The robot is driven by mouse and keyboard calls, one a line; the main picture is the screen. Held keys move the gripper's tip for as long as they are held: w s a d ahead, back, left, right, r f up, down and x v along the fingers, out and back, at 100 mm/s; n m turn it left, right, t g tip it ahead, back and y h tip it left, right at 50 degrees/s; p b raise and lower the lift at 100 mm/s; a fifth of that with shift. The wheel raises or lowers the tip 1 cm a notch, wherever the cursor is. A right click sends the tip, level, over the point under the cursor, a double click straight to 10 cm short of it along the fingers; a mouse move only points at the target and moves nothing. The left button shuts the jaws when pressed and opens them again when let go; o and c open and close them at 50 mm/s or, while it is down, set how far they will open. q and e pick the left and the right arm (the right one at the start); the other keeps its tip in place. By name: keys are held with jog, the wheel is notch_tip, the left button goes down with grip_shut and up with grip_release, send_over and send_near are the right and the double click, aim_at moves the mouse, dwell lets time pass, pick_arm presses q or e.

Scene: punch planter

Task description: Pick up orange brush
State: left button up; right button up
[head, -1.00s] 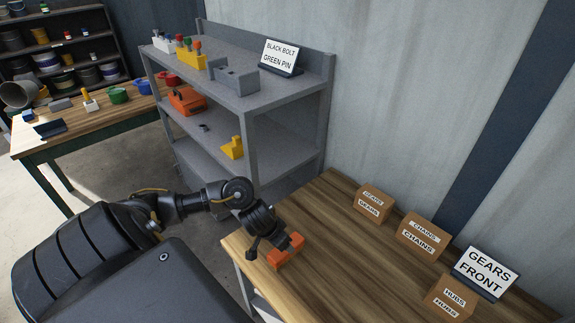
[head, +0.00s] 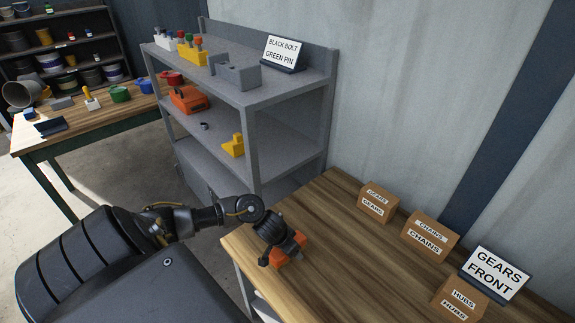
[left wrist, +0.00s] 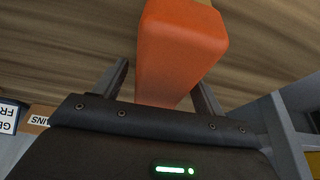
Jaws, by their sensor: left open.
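The orange brush (head: 298,245) is on the wooden table near its left edge, in the head view. In the left wrist view its orange block (left wrist: 180,45) fills the upper middle, between my two fingers. My left gripper (head: 284,254) is right over the brush and partly covers it in the head view. In the left wrist view the gripper (left wrist: 165,85) is open, with one finger on each side of the orange block. Whether the fingers touch it cannot be told. Bristles are not visible. My right gripper is not in view.
Cardboard boxes labelled gears (head: 377,202), chains (head: 430,236) and hubs (head: 460,299) stand at the table's right, by a gears front sign (head: 494,274). A grey shelf (head: 253,143) stands behind the table. The table's middle (head: 350,250) is clear.

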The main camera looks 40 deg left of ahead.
pick_arm(q)
jog(key=shift+f, duration=0.25)
dwell(0.7)
jog(key=c, duration=1.1)
